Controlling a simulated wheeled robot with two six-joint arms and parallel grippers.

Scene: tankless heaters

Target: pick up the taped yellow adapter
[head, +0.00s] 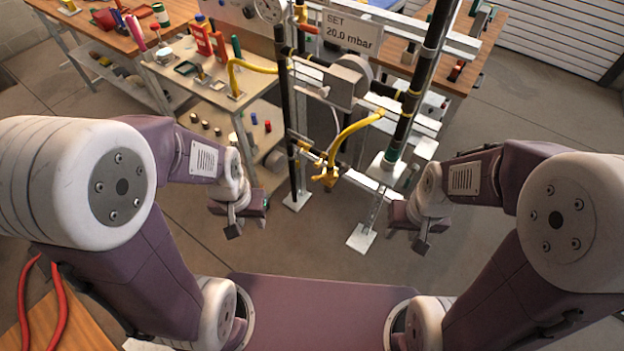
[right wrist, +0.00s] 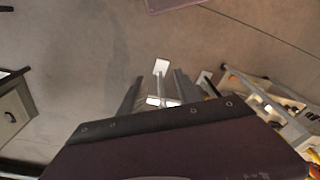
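A yellow fitting (head: 328,174) sits low on the pipe stand, at the lower end of a curved yellow hose (head: 355,128). I cannot make out tape on it, so I cannot tell whether it is the taped yellow adapter. My left gripper (head: 233,229) hangs left of the stand, apart from it; its finger gap is hidden. My right gripper (head: 421,244) hangs right of the stand's lower part. In the right wrist view its two fingers (right wrist: 157,92) are apart with nothing between them; floor and a white foot plate show beyond.
The pipe stand has a sign reading "SET 20.0 mbar" (head: 350,30) and white foot plates (head: 361,238) on the floor. A cart (head: 205,85) with tools and another yellow hose (head: 252,67) stands to the left. Red-handled pliers (head: 58,305) lie on wood at lower left. Floor between my grippers is mostly clear.

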